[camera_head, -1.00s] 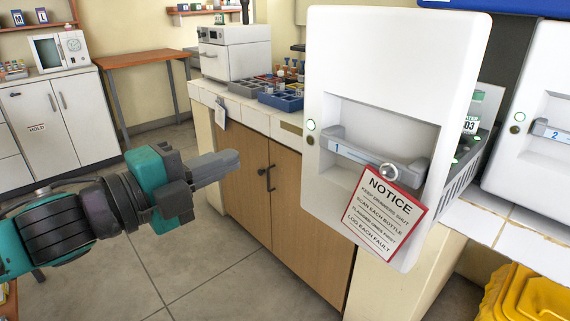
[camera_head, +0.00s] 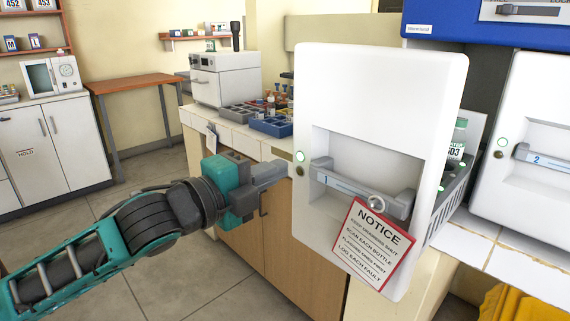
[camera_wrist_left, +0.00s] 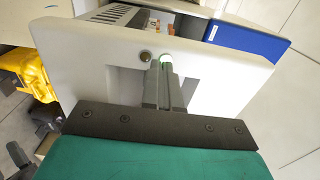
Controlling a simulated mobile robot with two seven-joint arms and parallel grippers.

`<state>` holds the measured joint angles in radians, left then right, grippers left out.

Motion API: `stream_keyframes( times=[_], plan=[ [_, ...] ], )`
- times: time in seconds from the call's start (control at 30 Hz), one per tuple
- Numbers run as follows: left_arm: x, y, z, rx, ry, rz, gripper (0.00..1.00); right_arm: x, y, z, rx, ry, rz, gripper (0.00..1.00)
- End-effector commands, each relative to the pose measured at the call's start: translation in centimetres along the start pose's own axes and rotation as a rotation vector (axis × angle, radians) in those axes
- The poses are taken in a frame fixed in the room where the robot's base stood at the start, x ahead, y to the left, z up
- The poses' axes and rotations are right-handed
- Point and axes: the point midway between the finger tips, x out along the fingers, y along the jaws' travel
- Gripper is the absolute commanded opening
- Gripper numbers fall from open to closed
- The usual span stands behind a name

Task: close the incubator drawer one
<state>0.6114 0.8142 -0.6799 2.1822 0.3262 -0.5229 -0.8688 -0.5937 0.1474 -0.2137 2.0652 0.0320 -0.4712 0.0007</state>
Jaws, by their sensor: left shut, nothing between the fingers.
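Incubator drawer one (camera_head: 380,90) is pulled out, its white front standing forward of the blue-topped incubator. Its grey handle (camera_head: 360,190), marked 1, lies in a recess, and a NOTICE card (camera_head: 376,243) hangs from it. A bottle with a green cap (camera_head: 457,145) shows inside the drawer behind the front. My left gripper (camera_head: 280,172) is shut and empty, just left of the drawer front at about handle height. In the left wrist view its fingers (camera_wrist_left: 163,85) point at the white drawer front (camera_wrist_left: 225,85); contact cannot be told.
Drawer two (camera_head: 530,155) stands at the right, set further back. A tiled bench (camera_head: 500,240) runs beneath, with wooden cupboard doors below. Blue racks (camera_head: 272,126) and a white oven stand behind. A yellow object (camera_head: 510,305) is at lower right. The floor at left is clear.

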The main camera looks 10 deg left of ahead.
Motion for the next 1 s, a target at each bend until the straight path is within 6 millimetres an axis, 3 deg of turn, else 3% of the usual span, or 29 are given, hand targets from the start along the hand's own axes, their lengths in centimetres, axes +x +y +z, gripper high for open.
stream_keyframes(
  times=[0.23, 0.77, 1.0],
  plan=[
    [2.6, 0.0, 0.0, 0.000, 0.000, 0.000, 0.00, 0.1, 0.0, 0.2, 0.001, -0.003, 0.000, 0.66],
    [3.1, 0.0, 0.0, 0.000, 0.000, 0.001, 0.00, 0.0, 0.0, 0.2, -0.001, -0.005, -0.001, 0.66],
    [4.5, -0.2, 0.0, -0.001, 0.001, -0.001, 0.00, -0.5, 0.1, -0.6, -0.009, 0.003, 0.002, 0.66]
  ],
)
